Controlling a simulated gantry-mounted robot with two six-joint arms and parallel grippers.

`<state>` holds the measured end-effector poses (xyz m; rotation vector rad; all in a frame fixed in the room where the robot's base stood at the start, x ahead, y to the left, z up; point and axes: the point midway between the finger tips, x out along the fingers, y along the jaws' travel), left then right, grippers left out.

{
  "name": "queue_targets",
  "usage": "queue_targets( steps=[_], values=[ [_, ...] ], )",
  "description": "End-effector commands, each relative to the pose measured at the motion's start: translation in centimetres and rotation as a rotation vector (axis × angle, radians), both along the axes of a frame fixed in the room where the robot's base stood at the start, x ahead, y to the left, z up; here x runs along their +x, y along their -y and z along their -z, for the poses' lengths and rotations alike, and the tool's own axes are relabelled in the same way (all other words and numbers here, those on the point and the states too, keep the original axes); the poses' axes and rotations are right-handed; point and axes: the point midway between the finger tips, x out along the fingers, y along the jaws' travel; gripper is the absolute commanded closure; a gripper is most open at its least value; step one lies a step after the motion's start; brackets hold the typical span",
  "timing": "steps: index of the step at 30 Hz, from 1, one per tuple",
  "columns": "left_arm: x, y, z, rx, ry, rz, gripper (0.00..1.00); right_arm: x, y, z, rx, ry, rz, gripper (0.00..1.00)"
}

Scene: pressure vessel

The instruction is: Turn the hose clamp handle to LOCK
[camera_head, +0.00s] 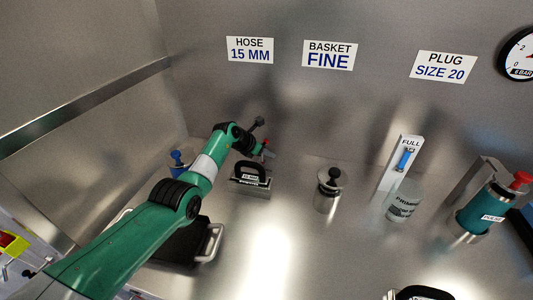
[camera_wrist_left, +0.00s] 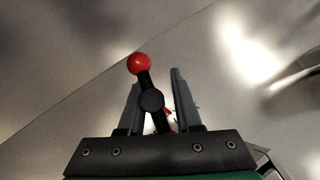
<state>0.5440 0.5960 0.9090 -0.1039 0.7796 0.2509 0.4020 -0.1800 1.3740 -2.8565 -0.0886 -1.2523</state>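In the left wrist view a handle with a red ball knob (camera_wrist_left: 139,64) on a black lever stands between my left gripper's fingers (camera_wrist_left: 156,82). The lever leans to the upper left and runs through a round black hub. The fingers are apart, with a clear gap between the lever and the right finger; the left finger is close to the lever, and I cannot tell if they touch. In the head view a small red knob (camera_head: 266,142) shows at the end of my left arm, near the back wall. LOCK marking and clamp body are not readable. My right gripper is out of view.
A block with a black handle (camera_head: 250,174) sits just in front of the left gripper. To the right stand a black-knobbed metal cylinder (camera_head: 328,190), a bottle (camera_head: 404,204) and a teal cylinder (camera_head: 484,210). A blue-topped part (camera_head: 177,158) is behind my left arm. The centre floor is clear.

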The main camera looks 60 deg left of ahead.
Motion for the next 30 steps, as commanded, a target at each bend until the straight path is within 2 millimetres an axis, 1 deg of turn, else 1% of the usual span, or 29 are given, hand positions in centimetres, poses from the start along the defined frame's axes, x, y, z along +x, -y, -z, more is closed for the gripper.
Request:
queue_targets(
  steps=[1, 3, 4, 30],
  values=[
    [-0.07, -0.05, 0.08, 0.0, -0.001, -0.001, 0.86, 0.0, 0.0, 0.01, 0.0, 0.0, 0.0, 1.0],
    [-0.07, -0.03, 0.1, -0.001, -0.002, -0.001, 0.99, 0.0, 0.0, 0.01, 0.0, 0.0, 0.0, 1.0],
    [-0.06, -0.03, 0.11, -0.001, -0.002, -0.001, 1.0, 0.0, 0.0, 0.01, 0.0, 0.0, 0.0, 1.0],
    [0.06, 0.21, 0.08, -0.003, -0.001, 0.004, 1.0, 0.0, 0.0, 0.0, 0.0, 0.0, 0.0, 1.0]
  ],
)
